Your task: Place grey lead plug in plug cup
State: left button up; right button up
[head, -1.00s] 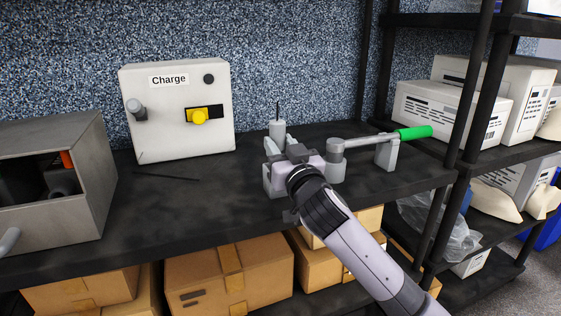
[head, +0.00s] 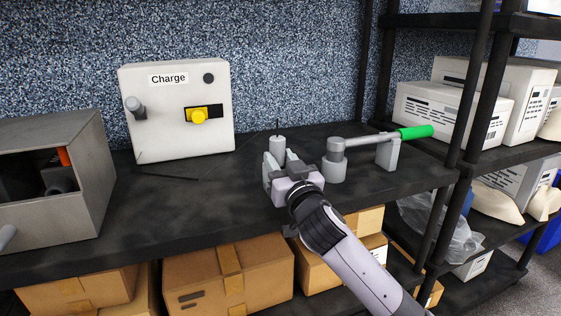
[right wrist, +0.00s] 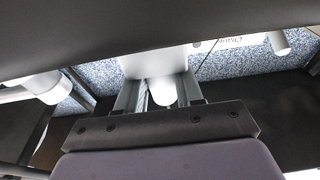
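The grey lead plug (head: 277,146) is a pale upright cylinder with a thin dark lead at its top. My right gripper (head: 281,164) has its fingers on either side of it, apparently touching. In the right wrist view the plug's rounded end (right wrist: 162,93) shows between the fingers (right wrist: 163,98). A wider white body (right wrist: 155,62), which looks like the plug cup, lies right against it there. In the head view the gripper mostly hides the cup, so how deep the plug sits cannot be told. My left gripper is not in view.
A white Charge box (head: 178,110) with a yellow knob stands at the back left. A grey open box (head: 85,200) is at the far left. A green-handled lever fixture (head: 335,165) stands close right of the gripper. The bench (head: 190,205) between is clear except for the thin lead.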

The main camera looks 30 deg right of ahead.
jog(key=o, duration=0.3)
jog(key=shift+f, duration=0.1)
